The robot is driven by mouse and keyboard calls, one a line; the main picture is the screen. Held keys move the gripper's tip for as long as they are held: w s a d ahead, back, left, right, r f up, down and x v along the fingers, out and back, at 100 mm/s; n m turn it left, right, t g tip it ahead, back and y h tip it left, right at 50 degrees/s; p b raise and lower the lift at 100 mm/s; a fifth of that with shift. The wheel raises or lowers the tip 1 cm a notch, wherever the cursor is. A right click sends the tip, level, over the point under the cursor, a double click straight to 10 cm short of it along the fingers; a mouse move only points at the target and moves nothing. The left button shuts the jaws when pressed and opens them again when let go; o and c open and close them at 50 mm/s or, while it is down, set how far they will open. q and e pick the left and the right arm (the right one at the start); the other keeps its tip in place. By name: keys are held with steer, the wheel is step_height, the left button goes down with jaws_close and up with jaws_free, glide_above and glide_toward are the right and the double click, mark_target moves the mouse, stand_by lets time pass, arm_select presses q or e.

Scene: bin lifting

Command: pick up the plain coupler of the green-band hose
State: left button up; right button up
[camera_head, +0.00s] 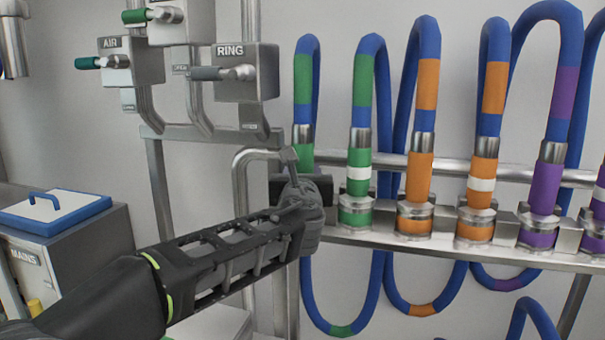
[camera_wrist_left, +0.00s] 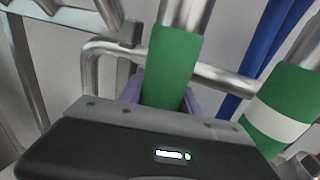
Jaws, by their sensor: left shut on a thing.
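The plain green coupler (camera_head: 304,155) hangs at the left end of the hose row, below a metal collar on a blue hose with a green band (camera_head: 303,80). My left gripper (camera_head: 297,182) is shut around this coupler and hides its lower part in the head view. In the left wrist view the plain green coupler (camera_wrist_left: 174,68) stands between the purple-grey finger pads, with its lower end hidden behind the gripper body. The other green coupler, with a white stripe (camera_head: 359,180), sits in its holder just to the right. My right gripper is not in view.
Orange couplers (camera_head: 418,180) and a purple coupler (camera_head: 546,185) sit further right on the metal rail (camera_head: 400,240). Valve boxes, one labelled RING (camera_head: 245,85), hang at the upper left. A grey MAINS box with a blue-edged lid (camera_head: 55,207) stands at the left.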

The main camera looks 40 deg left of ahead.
mark_target(303, 123)
arm_select(q)
jaws_close()
steer(key=shift+r, duration=0.1)
step_height(303, 123, up, 10)
steer(key=shift+p, duration=1)
stand_by(0.4)
